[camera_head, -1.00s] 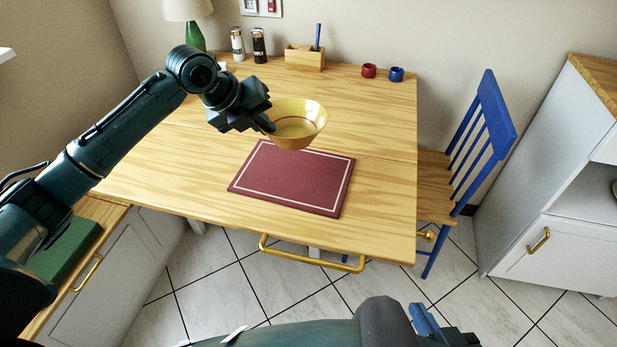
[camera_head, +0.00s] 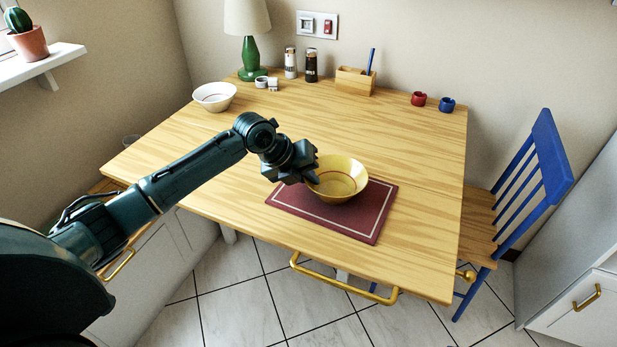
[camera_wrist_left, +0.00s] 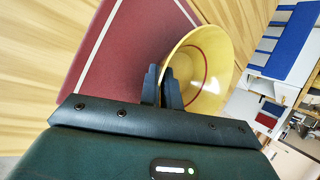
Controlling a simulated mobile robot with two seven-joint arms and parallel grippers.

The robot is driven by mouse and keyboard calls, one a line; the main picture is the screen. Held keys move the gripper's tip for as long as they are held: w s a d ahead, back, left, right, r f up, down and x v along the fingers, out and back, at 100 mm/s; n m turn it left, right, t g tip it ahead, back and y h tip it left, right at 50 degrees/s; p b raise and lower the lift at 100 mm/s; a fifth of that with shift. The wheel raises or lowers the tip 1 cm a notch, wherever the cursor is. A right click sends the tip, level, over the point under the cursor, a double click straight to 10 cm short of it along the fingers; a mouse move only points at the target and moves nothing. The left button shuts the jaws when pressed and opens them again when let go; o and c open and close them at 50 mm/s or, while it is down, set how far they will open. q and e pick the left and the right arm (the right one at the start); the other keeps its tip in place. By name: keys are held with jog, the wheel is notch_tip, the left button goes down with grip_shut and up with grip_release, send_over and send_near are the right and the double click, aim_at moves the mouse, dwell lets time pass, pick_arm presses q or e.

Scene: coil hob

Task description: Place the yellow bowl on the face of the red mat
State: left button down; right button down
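The yellow bowl (camera_head: 345,170) has a thin red ring inside and is upright in the head view, over the far part of the red mat (camera_head: 350,222). The mat lies flat on the table and has a pale border line. My left gripper (camera_head: 313,177) comes in from the left and is shut on the bowl's near-left rim. The left wrist view shows the fingers (camera_wrist_left: 162,88) close together at the rim of the bowl (camera_wrist_left: 208,62), with the mat (camera_wrist_left: 125,50) behind. I cannot tell whether the bowl's base touches the mat. My right gripper is out of view.
The wooden table (camera_head: 425,190) is clear around the mat. At the back stand a white bowl (camera_head: 214,97), a green lamp (camera_head: 250,58), two shakers (camera_head: 311,66), a wooden box (camera_head: 352,82) and red and blue cups (camera_head: 447,104). A blue chair (camera_head: 535,165) stands right.

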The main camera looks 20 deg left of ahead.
pick_arm(q)
jog(key=c, duration=1.6)
grip_release()
jog(key=shift+s+a+r, duration=0.15)
jog(key=shift+a+r, duration=0.05)
jog(key=shift+r, duration=0.25)
jog(key=p+v, duration=0.1)
jog(key=v, duration=1)
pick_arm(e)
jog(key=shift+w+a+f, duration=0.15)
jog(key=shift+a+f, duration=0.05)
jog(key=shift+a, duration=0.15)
